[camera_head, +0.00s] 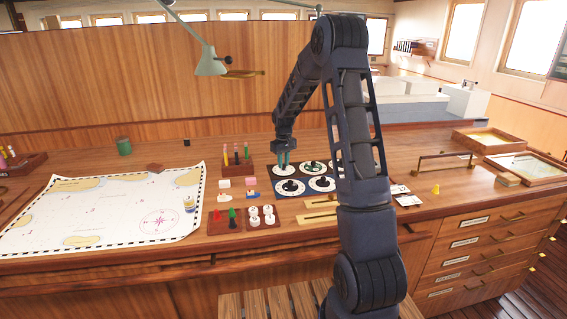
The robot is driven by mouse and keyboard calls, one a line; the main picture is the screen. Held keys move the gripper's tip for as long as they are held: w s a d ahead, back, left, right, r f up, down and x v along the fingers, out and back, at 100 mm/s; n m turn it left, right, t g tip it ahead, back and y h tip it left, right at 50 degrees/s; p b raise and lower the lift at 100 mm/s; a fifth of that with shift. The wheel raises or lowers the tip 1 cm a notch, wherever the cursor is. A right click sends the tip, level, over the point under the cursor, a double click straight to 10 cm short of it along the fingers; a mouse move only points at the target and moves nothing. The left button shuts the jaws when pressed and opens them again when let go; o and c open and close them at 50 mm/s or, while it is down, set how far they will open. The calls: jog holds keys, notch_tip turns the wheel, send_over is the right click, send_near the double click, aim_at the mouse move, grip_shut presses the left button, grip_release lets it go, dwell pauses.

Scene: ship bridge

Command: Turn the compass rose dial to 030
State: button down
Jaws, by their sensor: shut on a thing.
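Several round white dials with black knobs sit on dark blue plates on the wooden desk. My gripper (284,160) points straight down over the back-left dial (284,171) and is shut on its knob, which the fingers mostly hide. The front-left dial (290,187), the front dial beside it (321,185) and the back dial to the right (312,168) stand clear of the fingers. My arm partly covers the dials farther right. The dial markings are too small to read, so I cannot tell which one is the compass rose or its heading.
A pencil holder (237,168) stands close left of the gripper. Trays with red and green pegs (225,219) and white pieces (262,217) lie in front. A chart (100,215) covers the left desk. A lamp (211,62) hangs behind. A handled wooden piece (447,166) lies right.

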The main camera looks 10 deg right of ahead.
aim_at(284, 165)
jog(key=shift+m, duration=0.5)
jog(key=c, duration=1.3)
grip_release()
jog(key=shift+o, duration=0.2)
jog(key=shift+r, duration=0.1)
notch_tip(284, 165, up, 11)
